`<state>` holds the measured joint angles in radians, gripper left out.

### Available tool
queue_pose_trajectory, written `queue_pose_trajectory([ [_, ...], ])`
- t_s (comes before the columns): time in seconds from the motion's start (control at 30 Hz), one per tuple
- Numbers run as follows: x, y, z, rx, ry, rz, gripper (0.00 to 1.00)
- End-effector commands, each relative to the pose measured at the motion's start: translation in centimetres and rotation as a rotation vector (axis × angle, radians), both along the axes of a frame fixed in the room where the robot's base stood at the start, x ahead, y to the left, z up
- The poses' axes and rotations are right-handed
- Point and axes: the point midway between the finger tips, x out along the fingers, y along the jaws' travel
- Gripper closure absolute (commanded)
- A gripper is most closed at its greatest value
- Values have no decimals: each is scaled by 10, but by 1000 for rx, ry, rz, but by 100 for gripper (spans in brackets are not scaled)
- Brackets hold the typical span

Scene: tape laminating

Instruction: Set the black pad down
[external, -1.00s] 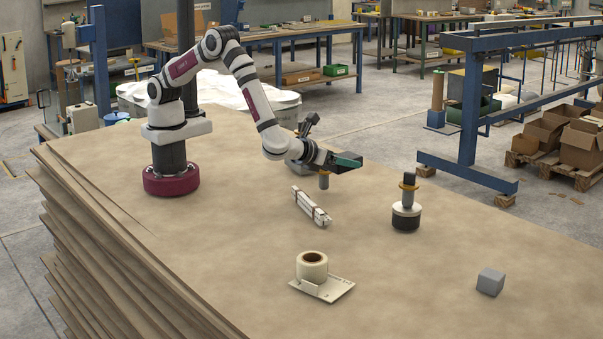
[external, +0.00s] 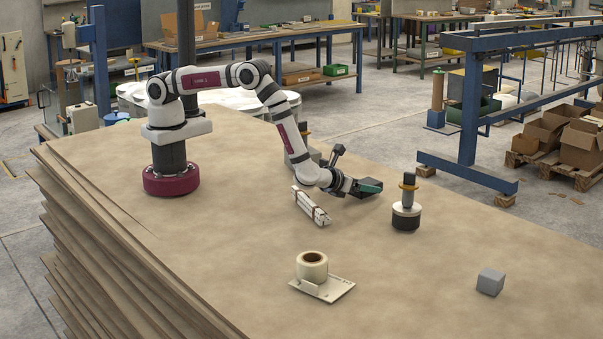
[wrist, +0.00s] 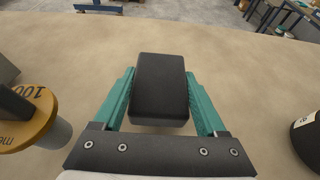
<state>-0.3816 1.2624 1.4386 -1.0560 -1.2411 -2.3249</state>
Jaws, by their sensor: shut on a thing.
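The black pad (wrist: 160,88) is a dark block between the two green fingers of my gripper (wrist: 161,95) in the wrist view. The fingers are shut on its left and right sides. In the external view my gripper (external: 367,189) is low over the table, between the white bundle and the black-based cylinder. The pad is hard to make out there. I cannot tell whether its underside touches the table.
A white bundle with dark bands (external: 312,206) lies left of my gripper. A black-based cylinder with an orange collar (external: 406,210) stands to its right. A tape roll (external: 312,266) on a plate and a grey cube (external: 490,281) are nearer the front. Bare table (external: 400,270) lies between.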

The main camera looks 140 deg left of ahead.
Motion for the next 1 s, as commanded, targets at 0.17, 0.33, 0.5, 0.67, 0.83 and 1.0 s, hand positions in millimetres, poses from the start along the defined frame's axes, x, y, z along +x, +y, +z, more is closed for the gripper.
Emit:
queue_pose_trajectory([
  [0.17,0,0,-2,0,0,0,10],
  [0.33,0,0,-2,0,0,0,0],
  [0.5,1,-2,2,0,0,-1,0],
  [0.67,2,-39,18,0,-1,-5,0],
  [0.83,1,-83,35,0,-1,-4,0],
  [1.0,1,-107,46,0,-1,-2,0],
])
